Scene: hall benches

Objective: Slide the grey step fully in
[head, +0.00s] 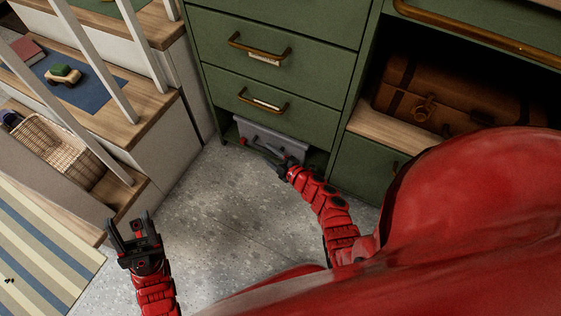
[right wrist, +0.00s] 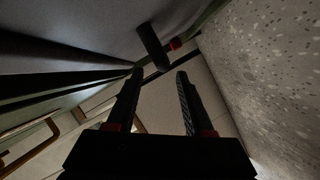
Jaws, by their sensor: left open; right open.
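The grey step (head: 272,139) sits in the low opening at the bottom of the green drawer cabinet (head: 275,60). How far it stands out is hard to judge. My right gripper (head: 266,156) is open, low in front of the step, and hides part of its front. In the right wrist view its fingers (right wrist: 158,73) hold nothing, with a dark bar (right wrist: 152,47) with a red piece just beyond the tips. I cannot tell contact. A grey face (right wrist: 85,18) fills the upper left there. My left gripper (head: 133,232) is open and empty above the floor.
Wooden-topped stairs (head: 140,118) with white posts stand at the left, with a wicker basket (head: 58,150) and a toy car (head: 64,75). A striped rug (head: 40,245) lies below. A brown suitcase (head: 440,95) sits right of the drawers. Speckled floor (head: 215,210) is clear between.

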